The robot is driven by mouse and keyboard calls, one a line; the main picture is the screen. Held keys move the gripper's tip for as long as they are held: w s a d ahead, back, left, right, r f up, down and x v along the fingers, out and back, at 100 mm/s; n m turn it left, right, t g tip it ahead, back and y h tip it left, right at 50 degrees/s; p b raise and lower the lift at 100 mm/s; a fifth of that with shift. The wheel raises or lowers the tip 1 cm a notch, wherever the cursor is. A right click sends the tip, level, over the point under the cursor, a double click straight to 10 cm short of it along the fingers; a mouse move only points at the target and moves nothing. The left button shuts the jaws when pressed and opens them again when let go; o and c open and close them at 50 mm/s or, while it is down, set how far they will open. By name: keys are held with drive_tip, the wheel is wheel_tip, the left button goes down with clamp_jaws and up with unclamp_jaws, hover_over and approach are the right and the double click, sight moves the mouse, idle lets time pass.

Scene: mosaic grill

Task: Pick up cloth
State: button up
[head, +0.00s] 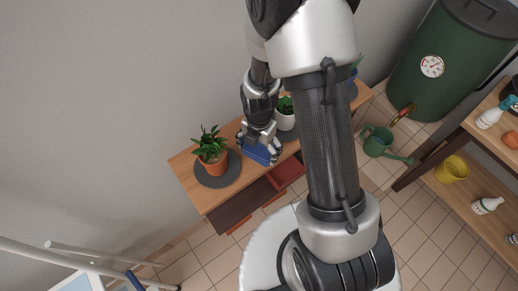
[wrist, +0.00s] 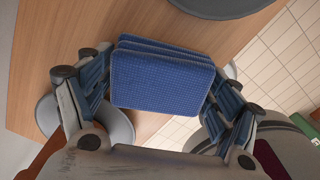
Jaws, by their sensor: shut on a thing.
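The cloth (wrist: 162,82) is a blue, folded, textured rectangle. In the wrist view it sits between the two fingers of my gripper (wrist: 160,95), which is shut on it, one finger at each side. In the head view the cloth (head: 258,155) shows as a blue patch under my gripper (head: 260,143), at the wooden bench between the two potted plants. I cannot tell whether the cloth still touches the bench top.
The wooden bench (head: 215,196) stands against the grey wall. A plant in a terracotta pot (head: 213,165) is left of my gripper; a white pot (head: 285,118) is close on the right. A green watering can (head: 378,142) and a green barrel (head: 440,65) stand further right.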

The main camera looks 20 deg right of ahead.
sight(259, 147)
drive_tip(key=shift+c, duration=0.5)
wheel_tip(259, 147, up, 20)
drive_tip(key=p, duration=0.5)
drive_tip(key=shift+p, duration=0.4)
drive_tip(key=o, duration=0.4)
drive_tip(key=shift+c, duration=1.4)
